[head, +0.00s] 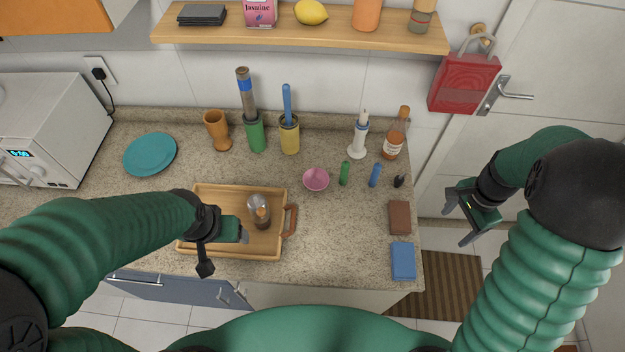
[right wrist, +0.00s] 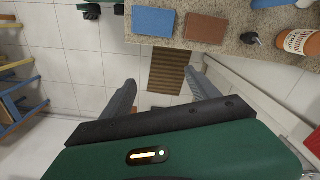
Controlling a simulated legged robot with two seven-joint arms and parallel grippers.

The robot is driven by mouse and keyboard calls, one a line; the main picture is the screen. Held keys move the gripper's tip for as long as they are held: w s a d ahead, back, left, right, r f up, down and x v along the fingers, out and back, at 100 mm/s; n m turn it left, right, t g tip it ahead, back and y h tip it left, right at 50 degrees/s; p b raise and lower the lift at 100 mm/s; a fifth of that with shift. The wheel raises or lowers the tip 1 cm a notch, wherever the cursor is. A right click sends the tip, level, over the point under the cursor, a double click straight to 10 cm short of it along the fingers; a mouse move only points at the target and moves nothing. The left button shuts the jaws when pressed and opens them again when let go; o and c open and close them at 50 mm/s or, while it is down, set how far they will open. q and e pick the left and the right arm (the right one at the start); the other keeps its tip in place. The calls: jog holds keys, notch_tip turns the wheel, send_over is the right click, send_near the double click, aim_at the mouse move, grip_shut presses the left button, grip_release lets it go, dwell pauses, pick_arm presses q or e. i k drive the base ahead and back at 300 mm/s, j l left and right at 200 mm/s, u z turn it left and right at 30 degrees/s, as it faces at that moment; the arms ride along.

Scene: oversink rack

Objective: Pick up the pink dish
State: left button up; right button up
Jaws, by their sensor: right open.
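The pink dish (head: 316,179) is a small bowl on the granite counter (head: 330,240) in the head view, right of the tray and near the green cylinder. It does not show in the right wrist view. My right gripper (head: 458,222) is open and empty, off the counter's right end, well right of the dish. Its spread fingers also show in the right wrist view (right wrist: 163,85), above the floor. My left gripper (head: 225,245) is over the left part of the wooden tray, left of the dish; its jaw opening is not clear.
The wooden tray (head: 190,248) holds a glass jar (head: 259,212). Green (head: 344,173) and blue (head: 375,175) cylinders stand right of the dish. A brown block (head: 399,217) and blue block (head: 403,261) lie by the right edge. A bottle (head: 396,134) stands behind. The counter before the dish is clear.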

aim_at(314, 178)
jog(key=j+u, duration=0.15)
jog(key=j, duration=0.35)
jog(key=i+j+u, duration=0.15)
jog(key=j, duration=0.35)
jog(key=j+u, duration=0.15)
jog(key=j, duration=0.3)
jog(key=i, duration=0.05)
